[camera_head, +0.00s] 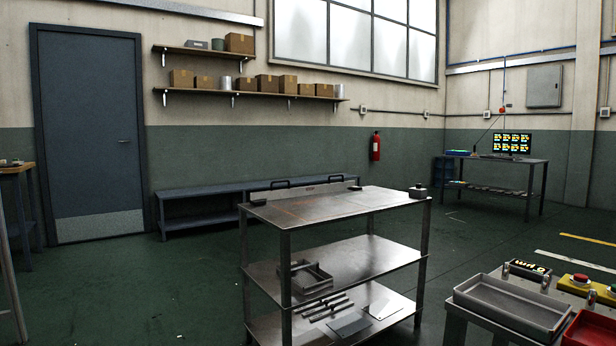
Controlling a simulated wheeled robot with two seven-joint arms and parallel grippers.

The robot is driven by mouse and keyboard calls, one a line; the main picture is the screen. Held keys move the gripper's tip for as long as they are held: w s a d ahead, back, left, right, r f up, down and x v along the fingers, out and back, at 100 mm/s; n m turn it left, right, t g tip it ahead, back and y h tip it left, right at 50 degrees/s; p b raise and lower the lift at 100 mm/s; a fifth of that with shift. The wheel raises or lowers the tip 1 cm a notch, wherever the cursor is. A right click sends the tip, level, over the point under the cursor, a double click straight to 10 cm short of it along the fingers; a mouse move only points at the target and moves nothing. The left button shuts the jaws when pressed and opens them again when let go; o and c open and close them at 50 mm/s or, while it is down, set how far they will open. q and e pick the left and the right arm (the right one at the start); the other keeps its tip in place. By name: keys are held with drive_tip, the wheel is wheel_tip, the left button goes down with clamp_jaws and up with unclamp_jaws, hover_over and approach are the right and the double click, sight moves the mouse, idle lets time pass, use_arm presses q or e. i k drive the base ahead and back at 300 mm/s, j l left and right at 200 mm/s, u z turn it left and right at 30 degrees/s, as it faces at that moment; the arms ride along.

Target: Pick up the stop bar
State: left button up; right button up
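A long light-grey bar with two dark handles, which looks like the stop bar (302,191), lies along the far edge of the top of a metal cart (345,205).
A small block with a knob (417,191) sits at the cart top's right corner. The cart's lower shelves hold a metal frame (305,277), rods and plates. A grey tray (512,306), a red bin (590,329) and a button box (577,284) stand at lower right. Open floor lies left.

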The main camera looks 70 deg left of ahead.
sight(271, 195)
drive_tip(key=i+l+u, duration=0.1)
drive_tip(key=l, duration=0.25)
drive_tip(key=i+l+u, duration=0.15)
drive_tip(key=l, duration=0.25)
drive_tip(key=j+u, duration=0.2)
drive_tip(key=u, duration=1.5)
